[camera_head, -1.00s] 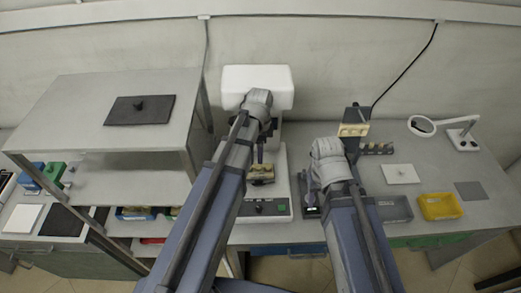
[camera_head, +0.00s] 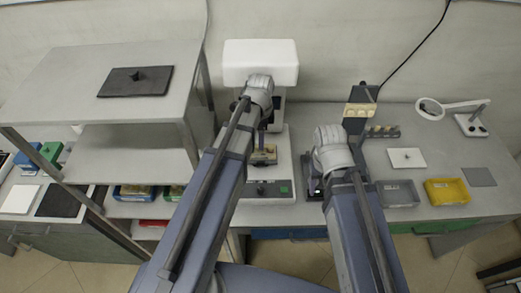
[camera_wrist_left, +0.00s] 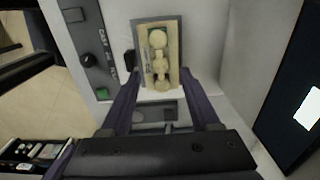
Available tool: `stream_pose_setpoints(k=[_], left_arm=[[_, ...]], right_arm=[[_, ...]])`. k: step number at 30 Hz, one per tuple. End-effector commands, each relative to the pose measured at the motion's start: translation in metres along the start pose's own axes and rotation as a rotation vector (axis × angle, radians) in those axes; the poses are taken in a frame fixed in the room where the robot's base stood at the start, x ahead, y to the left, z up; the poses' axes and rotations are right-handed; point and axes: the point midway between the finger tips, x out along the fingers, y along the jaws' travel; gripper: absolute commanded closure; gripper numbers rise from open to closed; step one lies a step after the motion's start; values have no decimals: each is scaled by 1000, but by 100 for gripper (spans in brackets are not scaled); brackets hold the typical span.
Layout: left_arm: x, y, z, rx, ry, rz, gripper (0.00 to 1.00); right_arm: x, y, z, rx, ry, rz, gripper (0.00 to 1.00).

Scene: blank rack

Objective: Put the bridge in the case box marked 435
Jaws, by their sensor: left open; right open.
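A beige piece with rounded lumps, seemingly the bridge (camera_wrist_left: 159,58), lies in a grey-rimmed beige holder (camera_wrist_left: 174,35) on the white machine (camera_head: 262,62). The holder also shows in the head view (camera_head: 263,155). My left gripper (camera_wrist_left: 160,80) is open, its fingers on either side of the holder's near end; I cannot tell whether they touch it. In the head view my left gripper (camera_head: 262,138) hangs over the machine's bed, partly hidden by its own wrist. My right gripper (camera_head: 316,184) is right of the machine, mostly hidden by its wrist. No 435 marking is legible on any box.
At right are a grey tray (camera_head: 398,194), a yellow tray (camera_head: 446,192) and a magnifier lamp (camera_head: 430,108).

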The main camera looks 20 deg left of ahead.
Motion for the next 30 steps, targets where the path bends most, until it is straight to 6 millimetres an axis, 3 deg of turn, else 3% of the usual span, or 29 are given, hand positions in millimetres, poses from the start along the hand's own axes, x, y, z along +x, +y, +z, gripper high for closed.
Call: stream_pose_setpoints(k=[1, 6, 16, 30], left_arm=[[14, 0, 1, 0, 0, 0, 37], [33, -1, 2, 0, 0, 0, 37], [34, -1, 1, 0, 0, 0, 38], [34, -1, 1, 0, 0, 0, 91]], right_arm=[[13, -1, -1, 0, 0, 0, 43], [33, -3, -2, 0, 0, 0, 43], [34, -3, -2, 0, 0, 0, 43], [34, -3, -2, 0, 0, 0, 43]])
